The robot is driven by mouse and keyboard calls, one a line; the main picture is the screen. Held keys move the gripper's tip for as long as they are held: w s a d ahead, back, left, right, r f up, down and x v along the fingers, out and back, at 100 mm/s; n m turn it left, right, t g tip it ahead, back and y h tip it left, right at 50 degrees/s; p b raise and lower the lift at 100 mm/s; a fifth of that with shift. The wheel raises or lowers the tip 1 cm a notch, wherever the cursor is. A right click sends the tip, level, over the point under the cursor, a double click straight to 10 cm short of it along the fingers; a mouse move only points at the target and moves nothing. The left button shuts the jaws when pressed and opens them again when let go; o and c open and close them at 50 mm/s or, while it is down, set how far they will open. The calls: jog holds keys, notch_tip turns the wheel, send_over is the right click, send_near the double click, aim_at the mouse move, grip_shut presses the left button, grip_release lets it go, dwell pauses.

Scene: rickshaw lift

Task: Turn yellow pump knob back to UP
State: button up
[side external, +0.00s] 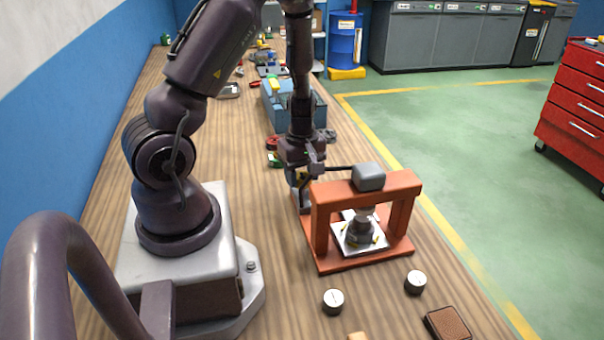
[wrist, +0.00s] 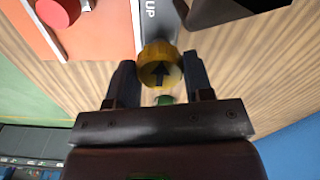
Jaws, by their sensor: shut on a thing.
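In the wrist view a round yellow knob (wrist: 160,62) with a black arrow sits between the two dark fingers of my gripper (wrist: 159,72). The fingers are shut on the knob from both sides. In the side external view my gripper (side external: 301,176) points down just left of the orange press frame (side external: 322,196). The knob is mostly hidden there behind the gripper.
A red button (wrist: 58,12) lies left of the knob in the wrist view. A grey block (side external: 369,177) tops the frame, with a dark part (side external: 361,231) beneath it. A blue bin (side external: 315,112) is behind.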

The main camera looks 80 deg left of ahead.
aim_at(301, 176)
jog(key=shift+n, duration=0.3)
jog(key=o, duration=0.9)
notch_tip(301, 176, up, 13)
jog(key=shift+r, duration=0.1)
dwell(0.5)
jog(key=s+d+r+m+t, duration=0.1)
jog(key=d+r+m+t, duration=0.1)
jog(key=d+r+m, duration=0.3)
jog(key=s+d+r+m+t, duration=0.1)
jog(key=s+d+r+m, duration=0.1)
jog(key=d+r+m, duration=0.3)
jog(key=s+d+r+m+t, duration=0.1)
jog(key=d+r+m+t, duration=0.1)
jog(key=d+r+m, duration=0.3)
jog(key=shift+s+d+r+m+t, duration=0.1)
jog(key=shift+d+m, duration=0.55)
jog(key=shift+m, duration=0.4)
jog(key=shift+s+d+f+m+t, duration=0.1)
jog(key=shift+s+d+m, duration=0.05)
jog(key=shift+d+m, duration=0.7)
jog(key=shift+s+d+r+m+t, duration=0.1)
jog(key=shift+d+m, duration=0.4)
jog(key=shift+m, duration=0.7)
